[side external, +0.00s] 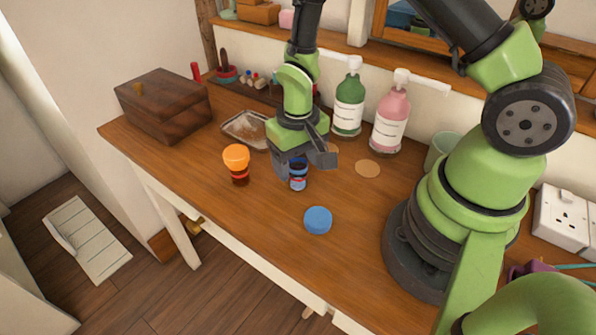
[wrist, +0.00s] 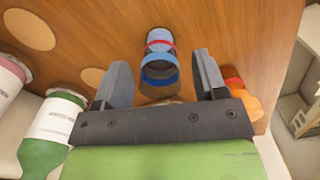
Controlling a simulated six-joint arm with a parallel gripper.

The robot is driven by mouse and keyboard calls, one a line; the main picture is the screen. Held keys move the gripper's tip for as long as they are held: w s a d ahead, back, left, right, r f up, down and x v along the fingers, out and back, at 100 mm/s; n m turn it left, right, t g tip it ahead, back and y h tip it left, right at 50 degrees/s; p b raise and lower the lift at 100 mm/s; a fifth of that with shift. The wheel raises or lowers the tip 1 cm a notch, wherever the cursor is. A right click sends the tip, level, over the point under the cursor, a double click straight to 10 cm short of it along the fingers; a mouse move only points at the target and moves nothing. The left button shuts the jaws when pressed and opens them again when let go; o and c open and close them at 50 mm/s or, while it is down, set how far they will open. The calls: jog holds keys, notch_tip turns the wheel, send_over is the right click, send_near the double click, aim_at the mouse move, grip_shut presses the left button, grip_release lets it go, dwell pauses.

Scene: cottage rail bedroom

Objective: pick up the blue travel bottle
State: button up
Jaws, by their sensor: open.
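The blue travel bottle (side external: 298,176) stands on the wooden table, partly covered by my gripper in the side view. It has a dark blue top and a small red mark low down. My gripper (side external: 303,163) is open and pointed down over the bottle. In the wrist view the bottle (wrist: 160,70), with a red band and a blue band, lies between the two open fingers of my gripper (wrist: 162,66). Gaps show on both sides of it, so I see no grip on it.
An orange-capped bottle (side external: 237,163) stands to the left. A blue disc (side external: 318,220) lies in front. Green (side external: 348,103) and pink (side external: 390,118) pump bottles stand behind. A metal tray (side external: 245,129) and wooden box (side external: 164,105) are back left.

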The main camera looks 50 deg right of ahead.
jog(key=shift+f, duration=0.9)
jog(key=c, duration=1)
